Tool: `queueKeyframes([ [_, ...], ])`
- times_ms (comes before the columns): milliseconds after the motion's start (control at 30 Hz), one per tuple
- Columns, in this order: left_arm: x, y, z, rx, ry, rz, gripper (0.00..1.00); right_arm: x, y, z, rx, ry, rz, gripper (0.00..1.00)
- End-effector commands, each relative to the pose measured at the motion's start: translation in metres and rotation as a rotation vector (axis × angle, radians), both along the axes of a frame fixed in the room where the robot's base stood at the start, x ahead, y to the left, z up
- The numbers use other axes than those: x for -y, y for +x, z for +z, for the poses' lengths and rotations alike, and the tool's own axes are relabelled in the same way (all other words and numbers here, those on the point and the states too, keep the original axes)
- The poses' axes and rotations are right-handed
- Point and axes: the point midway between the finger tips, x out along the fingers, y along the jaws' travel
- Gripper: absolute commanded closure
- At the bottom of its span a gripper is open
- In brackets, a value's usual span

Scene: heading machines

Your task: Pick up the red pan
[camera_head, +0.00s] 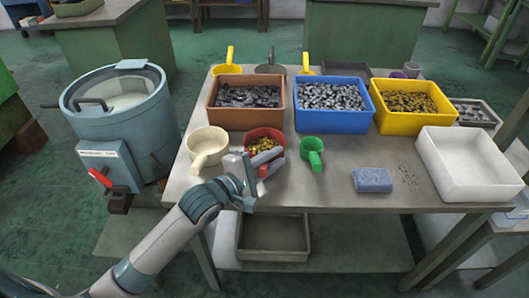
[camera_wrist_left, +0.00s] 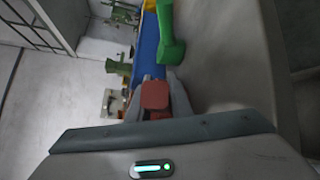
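The red pan (camera_head: 253,134) sits on the table in the head view, with yellowish small parts in its bowl. My left gripper (camera_head: 268,160) is at its near side, with its grey fingers around the red handle. In the left wrist view, the red handle (camera_wrist_left: 155,96) shows between the two fingers (camera_wrist_left: 157,100). The fingers lie close along both sides of the handle, but I cannot tell whether they press on it. The fingers hide part of the pan. My right gripper is out of view.
A cream pan (camera_head: 207,145) stands left of the red pan and a green pan (camera_head: 312,148) stands right of it. Orange, blue and yellow bins (camera_head: 232,118) line the back. A blue sponge-like block (camera_head: 372,180) and a white bin (camera_head: 468,170) are at the right.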

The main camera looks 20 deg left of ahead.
Motion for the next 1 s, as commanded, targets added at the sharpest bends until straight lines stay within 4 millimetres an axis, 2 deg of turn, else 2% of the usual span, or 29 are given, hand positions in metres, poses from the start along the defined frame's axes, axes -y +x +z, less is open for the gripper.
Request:
queueKeyframes([
  [267, 0.000, 0.000, 0.001, 0.001, 0.001, 0.000, 1.00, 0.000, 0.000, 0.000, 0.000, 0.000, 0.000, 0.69],
  [433, 0.000, 0.000, 0.009, 0.002, -0.001, 0.000, 1.00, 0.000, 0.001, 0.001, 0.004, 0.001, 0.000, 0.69],
  [567, 0.000, 0.001, 0.023, 0.005, -0.001, 0.000, 1.00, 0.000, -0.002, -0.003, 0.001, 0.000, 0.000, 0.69],
  [700, 0.000, 0.001, 0.046, 0.006, -0.002, -0.001, 1.00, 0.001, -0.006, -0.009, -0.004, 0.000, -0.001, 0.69],
  [1000, 0.046, -0.024, 0.074, 0.003, -0.007, -0.002, 1.00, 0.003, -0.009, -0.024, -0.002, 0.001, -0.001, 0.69],
])
